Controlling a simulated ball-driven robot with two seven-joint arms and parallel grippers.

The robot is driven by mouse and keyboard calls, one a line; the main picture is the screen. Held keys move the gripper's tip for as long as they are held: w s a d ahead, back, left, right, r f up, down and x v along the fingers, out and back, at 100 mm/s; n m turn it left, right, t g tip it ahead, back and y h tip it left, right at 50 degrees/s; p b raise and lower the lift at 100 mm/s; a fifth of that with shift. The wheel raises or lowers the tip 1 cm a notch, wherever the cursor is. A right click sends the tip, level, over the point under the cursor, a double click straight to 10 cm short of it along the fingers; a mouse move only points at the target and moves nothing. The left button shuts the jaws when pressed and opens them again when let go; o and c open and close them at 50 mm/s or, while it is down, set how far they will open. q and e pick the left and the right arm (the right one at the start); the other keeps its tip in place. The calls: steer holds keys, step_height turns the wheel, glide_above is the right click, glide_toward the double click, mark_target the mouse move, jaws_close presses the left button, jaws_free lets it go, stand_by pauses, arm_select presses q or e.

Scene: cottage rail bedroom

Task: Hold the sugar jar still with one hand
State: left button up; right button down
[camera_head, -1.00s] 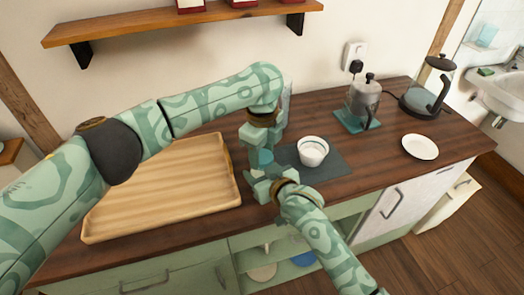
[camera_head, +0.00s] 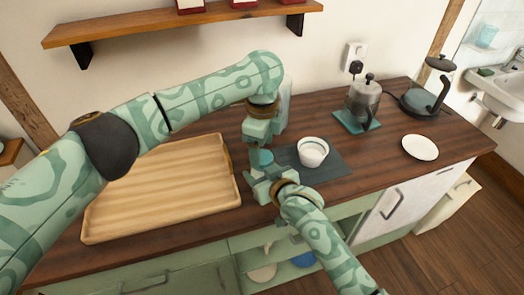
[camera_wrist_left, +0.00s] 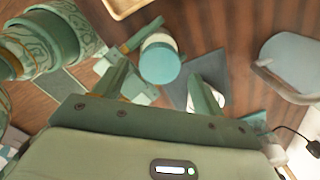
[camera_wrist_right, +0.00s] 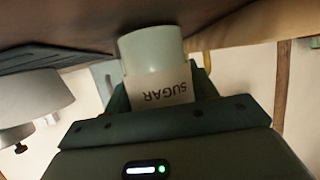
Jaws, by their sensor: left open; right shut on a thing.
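The sugar jar (camera_head: 265,158), with a teal lid, stands on the counter between the tray and the dark mat, partly hidden by my grippers. My right gripper (camera_head: 262,175) is shut on its body from the front; the right wrist view shows the jar (camera_wrist_right: 155,65) between the fingers, its SUGAR label upside down in the picture. My left gripper (camera_head: 260,146) is open and points down just above the jar. In the left wrist view the teal lid (camera_wrist_left: 160,65) lies between the spread fingers, with a gap to each finger visible.
A wooden tray (camera_head: 165,232) lies to the left. A white bowl (camera_head: 313,152) stands on the dark mat (camera_head: 335,168) close to the right of the jar. Farther right are a French press (camera_head: 364,97), a white plate (camera_head: 420,147) and a kettle (camera_head: 433,85).

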arm_select(q)
step_height(320, 180, up, 2)
steer(key=shift+r, duration=0.2)
steer(key=shift+c, duration=0.3)
step_height(320, 180, up, 3)
steer(key=m, duration=0.5)
steer(key=shift+d+f, duration=0.1)
steer(key=shift+f, duration=0.05)
steer(key=shift+m, duration=0.3)
step_height(320, 180, down, 8)
steer(key=shift+r, duration=0.25)
